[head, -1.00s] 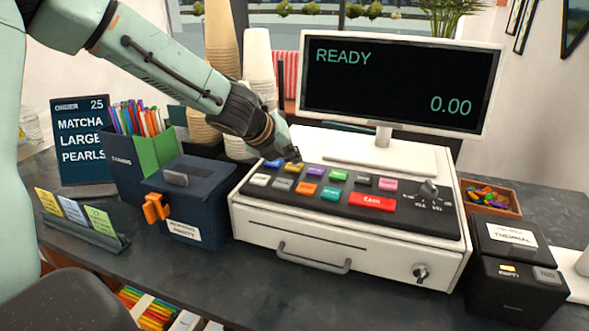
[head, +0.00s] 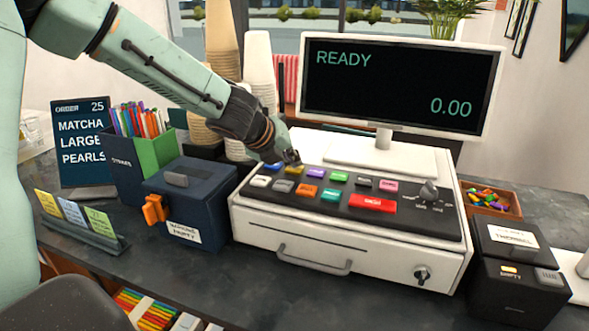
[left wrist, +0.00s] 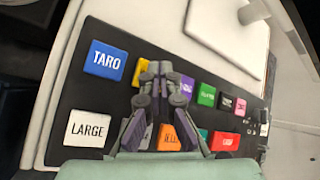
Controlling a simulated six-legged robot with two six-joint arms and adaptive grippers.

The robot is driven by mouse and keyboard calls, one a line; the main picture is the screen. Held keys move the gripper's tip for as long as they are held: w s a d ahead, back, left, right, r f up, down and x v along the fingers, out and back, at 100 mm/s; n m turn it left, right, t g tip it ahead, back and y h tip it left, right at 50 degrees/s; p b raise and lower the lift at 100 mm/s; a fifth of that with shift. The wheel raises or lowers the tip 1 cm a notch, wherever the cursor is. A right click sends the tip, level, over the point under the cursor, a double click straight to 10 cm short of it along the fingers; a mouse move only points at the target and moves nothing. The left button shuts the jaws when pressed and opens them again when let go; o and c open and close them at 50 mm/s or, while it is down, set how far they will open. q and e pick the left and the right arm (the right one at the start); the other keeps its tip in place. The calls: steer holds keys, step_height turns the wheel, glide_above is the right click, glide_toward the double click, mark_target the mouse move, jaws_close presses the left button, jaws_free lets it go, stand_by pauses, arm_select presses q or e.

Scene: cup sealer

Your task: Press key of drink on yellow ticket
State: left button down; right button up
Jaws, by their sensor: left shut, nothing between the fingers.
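The yellow ticket (head: 47,203) stands at the left end of a small dark rack; its print is too small to read. The key panel (head: 425,222) lies on top of the white register. Its back row holds a blue key (head: 273,168), yellow key (head: 294,170), purple key (head: 315,173), green key (head: 339,177) and others. In the left wrist view the blue key (left wrist: 105,60) reads TARO. My left gripper (head: 291,157) is shut and empty, with its tips just above the back row near the yellow key. In the left wrist view its fingers (left wrist: 161,70) partly hide the yellow and purple keys.
The monitor (head: 398,85) behind the panel reads READY and 0.00. An order sign (head: 82,140) reads MATCHA, LARGE, PEARLS. A dark blue box (head: 190,195) stands left of the register, and cup stacks (head: 260,70) stand behind my arm. A black printer (head: 515,270) stands at right.

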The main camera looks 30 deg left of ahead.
mark_target(292, 169)
arm_select(q)
steer(key=shift+f+b, duration=0.3)
steer(key=shift+r, duration=0.15)
stand_by(0.5)
steer(key=shift+w+a+r+p, duration=0.1)
steer(key=shift+r+p, duration=0.7)
steer(key=shift+p, duration=0.15)
steer(key=shift+r+p, duration=0.5)
steer(key=shift+r, duration=0.05)
step_height(292, 169, up, 4)
steer(key=p, duration=0.3)
steer(key=shift+p, duration=0.35)
steer(key=shift+f, duration=0.1)
